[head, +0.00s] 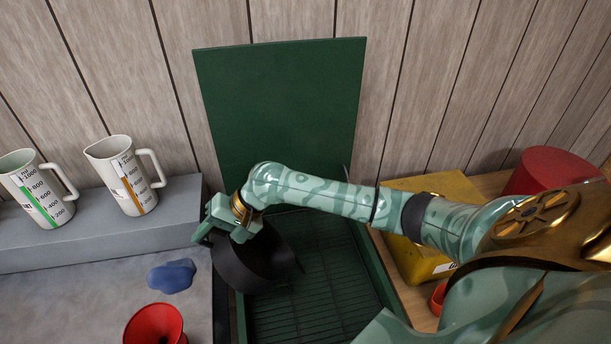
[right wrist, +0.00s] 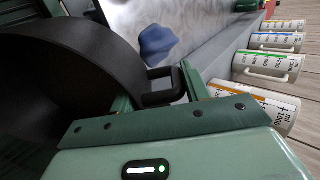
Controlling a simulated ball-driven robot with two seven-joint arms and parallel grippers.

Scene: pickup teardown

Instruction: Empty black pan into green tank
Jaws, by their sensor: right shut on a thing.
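The black pan (head: 255,265) is tilted steeply on its side, low over the left part of the green tank (head: 315,302). The tank is open, with its green lid (head: 280,100) standing up at the back and a ribbed bottom showing. My right gripper (head: 208,232) is shut on the pan's handle at the tank's left side. In the right wrist view the pan (right wrist: 65,75) fills the left, and its loop handle (right wrist: 163,97) sits between the fingers. I cannot see any contents in the pan or pouring out. My left gripper is not in view.
Two measuring jugs (head: 128,178) (head: 38,190) stand on a grey ledge at left. A blue patch (head: 172,277) and a red funnel (head: 155,324) are on the grey surface left of the tank. A yellow container (head: 432,185) and a red round container (head: 550,170) are at right.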

